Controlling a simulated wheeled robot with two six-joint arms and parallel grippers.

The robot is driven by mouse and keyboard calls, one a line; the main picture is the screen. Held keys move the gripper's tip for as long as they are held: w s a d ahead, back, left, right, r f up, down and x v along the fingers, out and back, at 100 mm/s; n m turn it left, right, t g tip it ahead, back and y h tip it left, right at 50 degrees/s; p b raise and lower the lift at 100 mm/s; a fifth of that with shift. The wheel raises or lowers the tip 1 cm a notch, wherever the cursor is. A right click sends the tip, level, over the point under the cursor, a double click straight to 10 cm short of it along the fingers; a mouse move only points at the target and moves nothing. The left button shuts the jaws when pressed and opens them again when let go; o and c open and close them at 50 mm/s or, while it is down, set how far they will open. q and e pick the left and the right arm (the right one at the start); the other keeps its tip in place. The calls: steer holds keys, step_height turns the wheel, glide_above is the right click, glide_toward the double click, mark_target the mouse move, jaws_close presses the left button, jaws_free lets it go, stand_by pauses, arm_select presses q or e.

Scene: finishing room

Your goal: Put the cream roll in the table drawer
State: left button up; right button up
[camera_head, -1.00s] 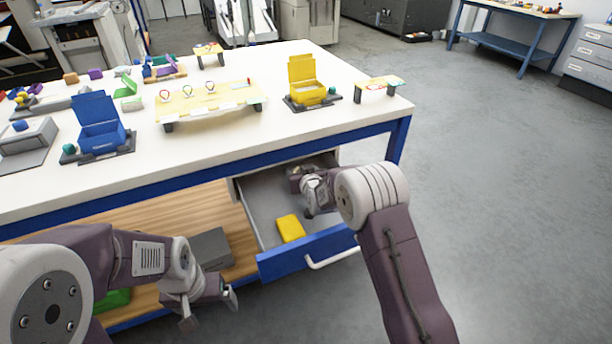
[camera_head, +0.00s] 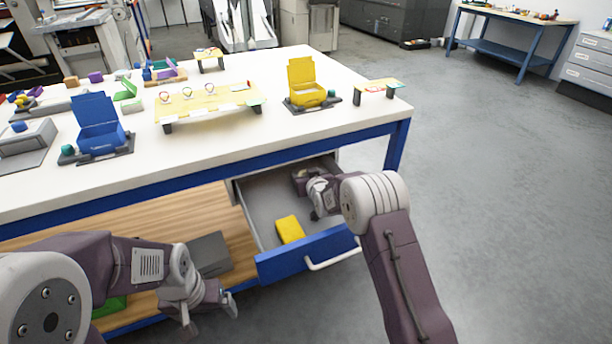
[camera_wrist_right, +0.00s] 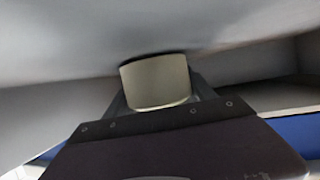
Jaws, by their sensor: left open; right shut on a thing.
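The cream roll (camera_wrist_right: 155,82) is held between the fingers of my right gripper (camera_wrist_right: 158,98) in the right wrist view. In the head view my right gripper (camera_head: 304,182) reaches down inside the open table drawer (camera_head: 306,256), towards its back right part. The roll is mostly hidden by the gripper there. A dark gap or shadow shows along the roll's far edge, and I cannot tell whether it touches the drawer floor. My left gripper (camera_head: 212,308) is open and empty, low in front of the table's lower shelf, left of the drawer.
A yellow block (camera_head: 290,229) lies in the drawer near its front. A grey box (camera_head: 209,254) and a green thing (camera_head: 110,306) are on the wooden lower shelf (camera_head: 150,232). Blue and yellow open boxes and a low stand occupy the tabletop (camera_head: 225,140). The floor at right is clear.

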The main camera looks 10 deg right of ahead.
steer(key=o, duration=1.4)
steer(key=shift+s+f, duration=0.35)
steer(key=shift+f, duration=0.55)
steer(key=shift+r+p, duration=0.3)
steer(key=shift+r, duration=0.1)
steer(key=shift+w+r+p, duration=0.1)
steer(key=shift+r+p, duration=0.35)
steer(key=p+v, duration=0.1)
steer(key=v, duration=0.6)
steer(key=shift+r, duration=0.1)
steer(key=shift+w, duration=0.1)
